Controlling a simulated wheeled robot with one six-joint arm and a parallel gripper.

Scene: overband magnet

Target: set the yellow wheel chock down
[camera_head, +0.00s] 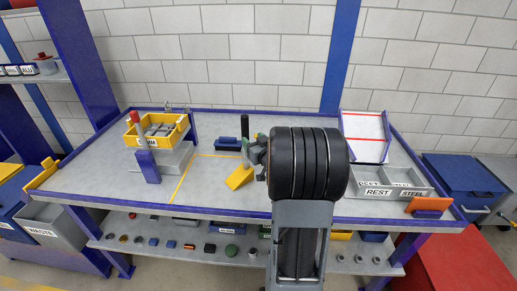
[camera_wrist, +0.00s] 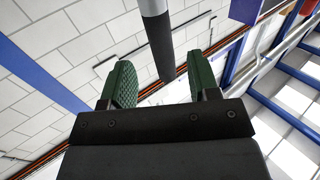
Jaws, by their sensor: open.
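The yellow wheel chock (camera_head: 238,178) shows in the head view at the middle of the grey bench (camera_head: 205,200), near a yellow floor line on its top. It looks tilted and seems to rest on the bench, though its underside is hard to see. My gripper (camera_head: 257,150) is just above and to the right of the chock, partly hidden by my arm. In the wrist view my gripper (camera_wrist: 162,78) has its two green fingers wide apart. The chock does not show between them there.
A dark upright post (camera_head: 244,125) and a blue block (camera_head: 228,144) stand close behind the chock. A yellow bin (camera_head: 158,130) sits at the left. Grey trays (camera_head: 378,193) and a white red-lined tray (camera_head: 365,137) are at the right. Bench left of the chock is clear.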

